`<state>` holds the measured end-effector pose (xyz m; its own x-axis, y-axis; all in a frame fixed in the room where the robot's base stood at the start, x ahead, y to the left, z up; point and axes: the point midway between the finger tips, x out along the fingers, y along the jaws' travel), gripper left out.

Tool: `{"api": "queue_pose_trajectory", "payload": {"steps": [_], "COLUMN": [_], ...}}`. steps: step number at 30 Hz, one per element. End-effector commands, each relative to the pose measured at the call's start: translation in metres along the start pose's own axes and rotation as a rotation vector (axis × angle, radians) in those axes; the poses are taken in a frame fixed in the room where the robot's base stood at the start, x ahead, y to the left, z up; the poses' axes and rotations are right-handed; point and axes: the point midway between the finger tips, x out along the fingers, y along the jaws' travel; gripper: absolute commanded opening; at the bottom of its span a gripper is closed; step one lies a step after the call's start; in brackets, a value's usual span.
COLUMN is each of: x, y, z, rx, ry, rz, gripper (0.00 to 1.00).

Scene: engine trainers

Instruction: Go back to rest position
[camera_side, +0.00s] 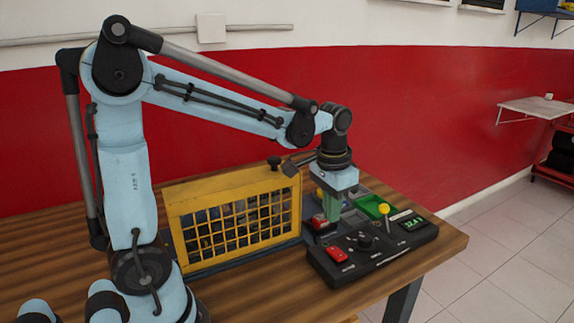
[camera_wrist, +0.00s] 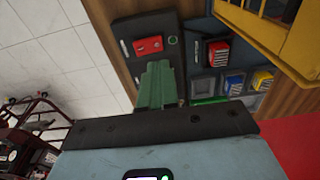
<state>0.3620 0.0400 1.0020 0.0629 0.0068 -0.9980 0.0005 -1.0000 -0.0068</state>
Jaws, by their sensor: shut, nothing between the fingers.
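My gripper (camera_side: 332,207) points down over the control panel at the right part of the wooden table. Its green fingers are shut with nothing between them. In the wrist view the gripper (camera_wrist: 158,72) covers part of the black control box (camera_wrist: 122,33). The box carries a red switch (camera_side: 337,254), a dark knob, a yellow-topped lever (camera_side: 384,210) and a green-lit display (camera_side: 412,223). From the side, the fingertips appear just above or behind the box; I cannot tell whether they touch it.
A yellow caged engine trainer (camera_side: 235,215) stands left of my gripper, close to my forearm. A tray with coloured blocks (camera_wrist: 235,83) lies beside the control box. The wooden table (camera_side: 440,245) ends just right of the box. A red and white wall (camera_side: 430,110) stands behind.

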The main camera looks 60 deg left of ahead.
Motion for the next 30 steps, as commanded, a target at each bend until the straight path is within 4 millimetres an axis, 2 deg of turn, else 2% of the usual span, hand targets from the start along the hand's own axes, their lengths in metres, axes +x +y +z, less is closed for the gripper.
{"api": "queue_pose_trajectory", "payload": {"steps": [9,16,23,30], "x": [-0.023,-0.025,-0.022,-0.022], "y": [0.021,0.033,0.039,0.040], "z": [0.037,0.060,0.070,0.071], "rx": [0.002,0.001,-0.001,-0.002], "ry": [0.255,0.436,0.543,0.560], "rz": [-0.011,-0.004,0.005,0.007], "gripper": [0.00,0.00,0.00,0.00]}}
